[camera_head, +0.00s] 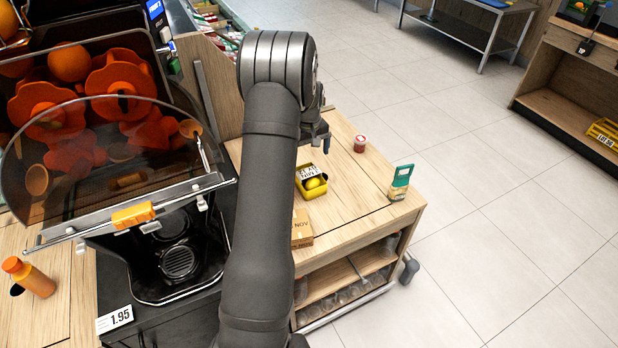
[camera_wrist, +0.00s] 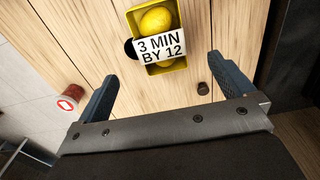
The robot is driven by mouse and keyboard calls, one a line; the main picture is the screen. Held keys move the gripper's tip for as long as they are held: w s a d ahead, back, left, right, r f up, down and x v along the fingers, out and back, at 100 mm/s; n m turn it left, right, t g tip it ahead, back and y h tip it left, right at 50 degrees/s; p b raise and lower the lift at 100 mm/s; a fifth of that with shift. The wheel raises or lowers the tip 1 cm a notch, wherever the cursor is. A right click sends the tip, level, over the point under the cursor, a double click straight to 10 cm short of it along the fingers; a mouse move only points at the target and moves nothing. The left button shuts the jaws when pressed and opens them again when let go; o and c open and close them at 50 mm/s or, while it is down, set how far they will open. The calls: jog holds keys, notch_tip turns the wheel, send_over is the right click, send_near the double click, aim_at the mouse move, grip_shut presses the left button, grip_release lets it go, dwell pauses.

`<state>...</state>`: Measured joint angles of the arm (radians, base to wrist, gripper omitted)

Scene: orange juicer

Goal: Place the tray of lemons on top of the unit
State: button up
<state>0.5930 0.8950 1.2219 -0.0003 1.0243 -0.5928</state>
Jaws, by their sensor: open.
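The yellow tray of lemons (camera_head: 314,184) sits on the wooden top of the low cart, with a white label across it. In the wrist view the tray (camera_wrist: 179,66) is at the top centre, and its label reads "3 MIN BY 12". A lemon (camera_wrist: 156,20) shows above the label. My gripper (camera_wrist: 165,85) is open and empty, its two blue fingers spread wide over the wooden top, with the tray beyond the fingertips. In the head view my arm hides part of the cart. The juicer unit (camera_head: 165,240) stands at left, with oranges behind its clear cover.
A red jar (camera_head: 360,143), a green-topped package (camera_head: 401,182) and a small cardboard box (camera_head: 301,228) stand on the cart top (camera_head: 350,215). The tiled floor (camera_head: 480,180) at right is clear.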

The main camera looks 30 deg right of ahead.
notch_tip(320, 180, up, 8)
send_over(309, 172)
jog(key=f, duration=1.2)
jog(key=shift+w+a, duration=0.1)
jog(key=shift+w, duration=0.25)
jog(key=f, duration=0.5)
jog(key=shift+s, duration=0.25)
jog(key=c, duration=1.3)
jog(key=shift+r, duration=0.1)
